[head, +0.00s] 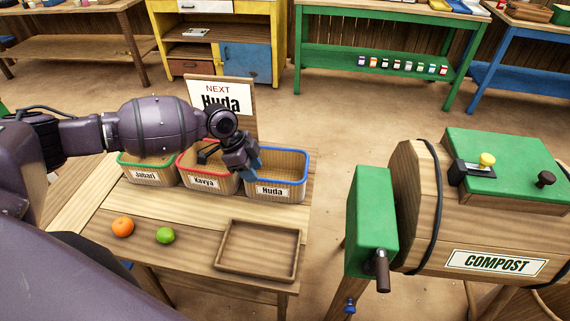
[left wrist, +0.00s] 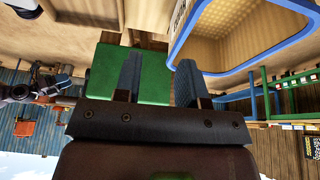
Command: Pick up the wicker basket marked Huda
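The wicker basket marked Huda (head: 276,192) has a blue rim and stands on the wooden table, rightmost of three baskets in the head view. It looks empty. My left gripper (head: 252,168) is at its left rim, near the gap to the Kavya basket; I cannot tell whether it touches. In the left wrist view my left gripper (left wrist: 158,82) has its two fingers apart with nothing between them. The blue-rimmed basket (left wrist: 205,35) is above and right of the fingers there.
The red-rimmed Kavya basket (head: 204,183) and green-rimmed Jabari basket (head: 147,176) stand to the left. An orange (head: 123,227), a lime (head: 165,235) and a wooden tray (head: 257,271) are in front. A Huda sign (head: 232,97) stands behind. A compost drum (head: 470,215) is at right.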

